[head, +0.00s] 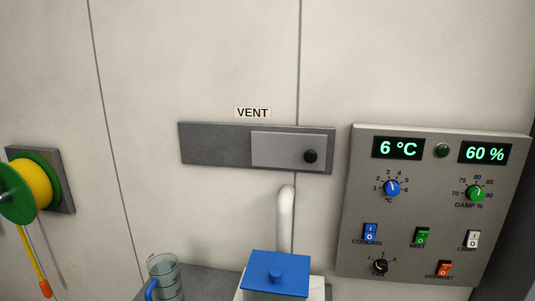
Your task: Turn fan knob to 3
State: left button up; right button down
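The fan knob (380,266) is a small black dial at the lower left of the grey control panel (400,215) on the right. The word FAN is printed below it, with small numbers around its upper side. Its pointer is too small to read surely, though it seems to point up and left. Neither of my grippers shows in the head view, and nothing touches the knob.
The panel also carries a blue knob (392,188), a green knob (475,193) and several rocker switches. A grey vent slider (290,148) is left of the panel. Below stand a blue-lidded container (276,272) and a clear jug (167,275). A yellow-green reel (30,185) hangs far left.

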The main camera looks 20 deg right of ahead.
aim_at(381, 266)
jog(key=k+z, duration=0.15)
jog(key=z, duration=1.2)
jog(key=i+j+z, duration=0.1)
jog(key=z, duration=0.2)
